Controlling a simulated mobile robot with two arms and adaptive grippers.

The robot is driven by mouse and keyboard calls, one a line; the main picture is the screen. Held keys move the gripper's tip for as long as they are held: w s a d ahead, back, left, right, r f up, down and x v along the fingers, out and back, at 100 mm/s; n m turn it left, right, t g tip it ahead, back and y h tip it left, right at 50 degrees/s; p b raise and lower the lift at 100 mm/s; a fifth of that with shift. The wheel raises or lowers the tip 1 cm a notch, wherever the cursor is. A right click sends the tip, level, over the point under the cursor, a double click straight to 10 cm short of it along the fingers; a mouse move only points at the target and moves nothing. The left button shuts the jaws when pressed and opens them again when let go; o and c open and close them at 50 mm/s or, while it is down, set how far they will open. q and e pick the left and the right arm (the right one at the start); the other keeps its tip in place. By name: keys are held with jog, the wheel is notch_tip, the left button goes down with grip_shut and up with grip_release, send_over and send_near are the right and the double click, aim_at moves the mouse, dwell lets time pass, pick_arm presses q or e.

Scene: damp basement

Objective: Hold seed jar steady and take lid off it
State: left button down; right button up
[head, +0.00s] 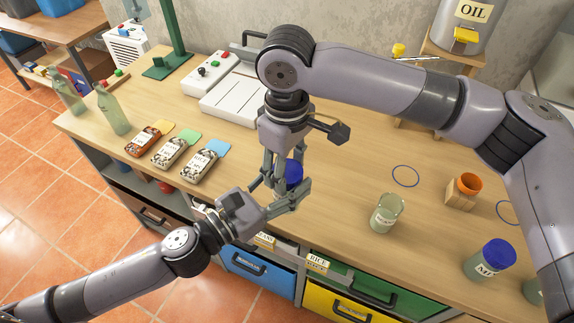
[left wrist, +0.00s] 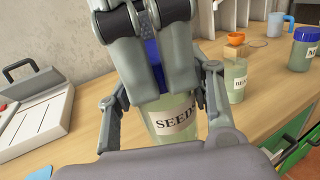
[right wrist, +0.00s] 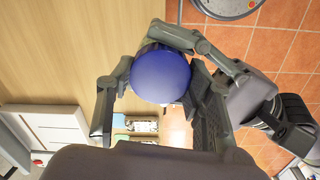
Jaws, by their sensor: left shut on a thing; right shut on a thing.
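The seed jar, pale green with a SEEDS label, shows in the left wrist view (left wrist: 176,120). Its blue lid (head: 293,172) is on top and also fills the middle of the right wrist view (right wrist: 160,75). My left gripper (head: 285,197) reaches in from the lower left and is shut around the jar body. My right gripper (head: 284,170) comes down from above and is shut on the lid. In the head view the grippers hide most of the jar. I cannot tell whether its base touches the table.
An open jar (head: 386,213) stands right of the grippers, with an orange funnel (head: 467,183) on a wooden block and a blue-lidded jar (head: 490,258) farther right. Several seed packets (head: 170,152) lie left. A white device (head: 232,98) stands behind. An open green drawer (head: 365,283) is in front.

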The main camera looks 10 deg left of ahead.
jog(key=o, duration=1.3)
jog(key=shift+c, duration=0.2)
jog(key=shift+r, duration=0.15)
